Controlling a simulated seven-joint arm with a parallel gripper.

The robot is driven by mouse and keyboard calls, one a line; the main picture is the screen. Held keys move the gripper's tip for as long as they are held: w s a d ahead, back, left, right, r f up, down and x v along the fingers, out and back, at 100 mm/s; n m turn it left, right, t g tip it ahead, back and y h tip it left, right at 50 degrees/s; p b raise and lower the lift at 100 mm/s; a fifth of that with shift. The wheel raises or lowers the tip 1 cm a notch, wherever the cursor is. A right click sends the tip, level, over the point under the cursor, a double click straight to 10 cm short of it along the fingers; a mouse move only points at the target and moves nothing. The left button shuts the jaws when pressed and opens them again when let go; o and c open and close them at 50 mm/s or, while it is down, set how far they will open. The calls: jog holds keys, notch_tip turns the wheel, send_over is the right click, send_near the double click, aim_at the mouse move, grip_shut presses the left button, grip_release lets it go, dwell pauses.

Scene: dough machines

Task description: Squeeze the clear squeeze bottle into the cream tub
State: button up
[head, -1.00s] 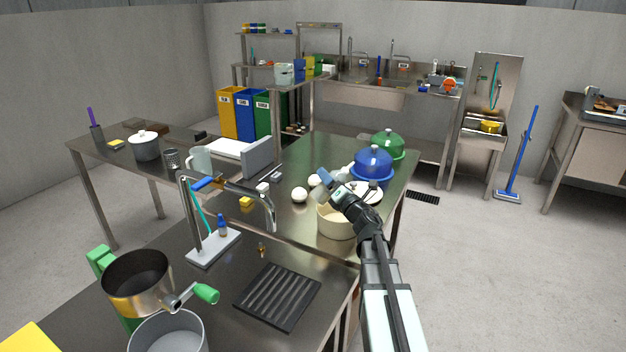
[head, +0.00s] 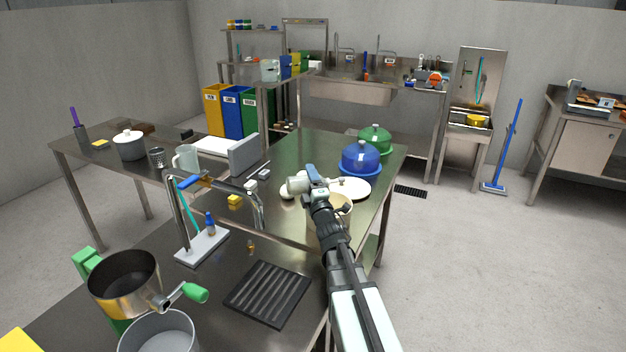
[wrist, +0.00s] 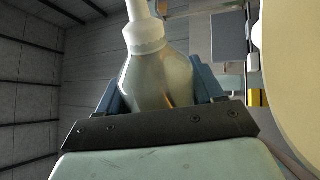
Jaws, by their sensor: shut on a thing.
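My gripper (head: 314,180) is over the table near the cream tub, its blue fingers shut on the clear squeeze bottle. The bottle (wrist: 160,75) shows in the wrist view as a clear, greyish body with a white cap and nozzle. In the head view the bottle (head: 297,186) lies roughly level, extending to the left of the fingers. The cream tub (head: 343,204) is partly hidden behind my arm. A large cream surface at the right edge of the wrist view appears to be the tub (wrist: 296,80). The nozzle tip is cut off in the wrist view.
A white plate (head: 355,188), a blue dome (head: 361,158) and a green dome (head: 375,138) stand behind and right of the tub. A metal tap frame (head: 215,182) stands left, and a black ridged tray (head: 267,292) lies in front.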

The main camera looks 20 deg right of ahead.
notch_tip(320, 180, up, 4)
jog(key=m+h, duration=0.1)
jog(key=m, duration=0.2)
jog(key=m+h, duration=0.1)
jog(key=m, duration=0.2)
jog(key=shift+f+g+h, duration=0.15)
jog(key=shift+g+h, duration=0.15)
jog(key=shift+r+m+g+h, duration=0.2)
jog(key=shift+r+m, duration=0.4)
jog(key=shift+m, duration=0.4)
jog(key=shift+r+m+g+h, duration=0.2)
jog(key=shift+r+m, duration=0.4)
jog(key=shift+m, duration=0.4)
jog(key=shift+d+r+m+h, duration=0.1)
jog(key=shift+r+m+h, duration=0.3)
jog(key=shift+m, duration=0.2)
jog(key=shift+f, duration=2)
jog(key=shift+o, duration=0.8)
jog(key=c, duration=0.9)
